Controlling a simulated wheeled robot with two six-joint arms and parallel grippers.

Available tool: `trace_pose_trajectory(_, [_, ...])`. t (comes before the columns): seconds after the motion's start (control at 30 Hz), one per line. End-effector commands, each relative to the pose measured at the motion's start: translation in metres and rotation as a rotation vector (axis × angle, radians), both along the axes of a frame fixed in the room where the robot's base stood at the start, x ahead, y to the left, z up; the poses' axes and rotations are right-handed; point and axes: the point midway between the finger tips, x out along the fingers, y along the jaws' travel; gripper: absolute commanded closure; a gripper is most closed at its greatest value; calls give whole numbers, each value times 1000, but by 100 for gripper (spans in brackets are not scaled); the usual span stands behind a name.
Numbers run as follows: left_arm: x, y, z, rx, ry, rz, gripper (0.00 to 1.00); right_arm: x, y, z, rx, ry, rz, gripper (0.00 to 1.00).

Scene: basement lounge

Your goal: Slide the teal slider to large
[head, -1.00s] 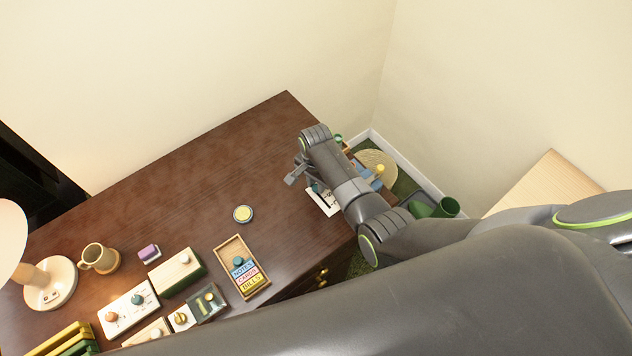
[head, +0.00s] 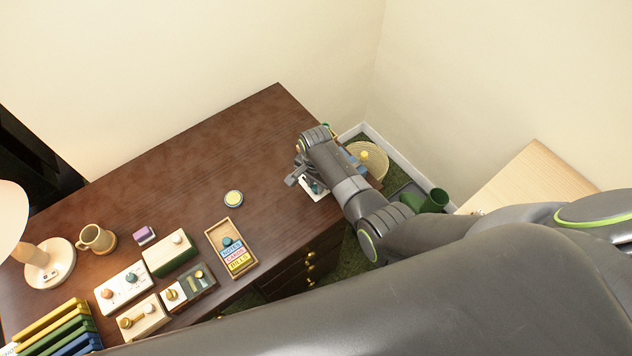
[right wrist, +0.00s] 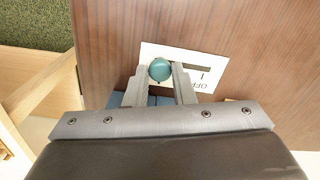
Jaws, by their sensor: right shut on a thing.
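The teal slider (right wrist: 160,69) is a round knob on a white plate (right wrist: 213,58) at the dark wooden desk's right end. In the right wrist view the plate bears a dark slot and upside-down letters that look like "OFF"; I cannot read "large" on it. My right gripper (right wrist: 159,75) has its fingers closed on either side of the knob. In the head view my right gripper (head: 301,175) is over the white plate (head: 312,190), and my forearm hides part of it. My left gripper is out of view.
A round woven mat (head: 368,160) and green bin (head: 433,200) lie right. The desk's middle is clear.

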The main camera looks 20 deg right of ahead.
Motion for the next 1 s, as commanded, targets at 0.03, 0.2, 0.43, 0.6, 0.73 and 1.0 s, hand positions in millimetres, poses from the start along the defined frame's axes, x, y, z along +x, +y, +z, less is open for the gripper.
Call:
trace_pose_trajectory(0.03, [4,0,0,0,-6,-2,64,-6,-4,-5,-7,16,-3,100])
trace_pose_trajectory(0.2, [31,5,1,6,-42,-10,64,-7,-4,-6,-7,17,-3,67])
trace_pose_trajectory(0.43, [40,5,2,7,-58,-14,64,-4,-3,-4,-5,10,-2,55])
trace_pose_trajectory(0.6, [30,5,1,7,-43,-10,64,-3,-2,-2,-4,7,-2,55])
trace_pose_trajectory(0.73, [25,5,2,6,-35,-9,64,-3,-2,6,-3,4,-2,55])
trace_pose_trajectory(1.0, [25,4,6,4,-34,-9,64,-2,-2,47,-3,2,-3,55])
